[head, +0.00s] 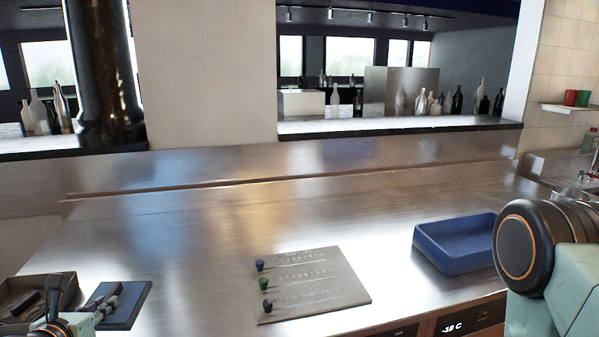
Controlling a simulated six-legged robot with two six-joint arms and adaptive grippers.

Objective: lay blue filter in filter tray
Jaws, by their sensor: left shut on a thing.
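A flat dark blue slab, which looks like the blue filter (131,302), shows at the lower left. My left gripper (108,294) reaches over it from the lower left corner and is shut on it. The fingers cover part of its top, and I cannot tell whether it touches the counter. A blue shallow open tray (455,262), which looks like the filter tray, sits on the counter at the right and looks empty. It is well apart from my left gripper. My right arm shows at the right edge, but its gripper is out of view.
A metal plate (325,291) with blue, green and dark knobs lies at the middle front of the steel counter (200,240). A dark open box (22,286) stands at the far left. A ledge (300,177) runs along the back. The counter's middle is clear.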

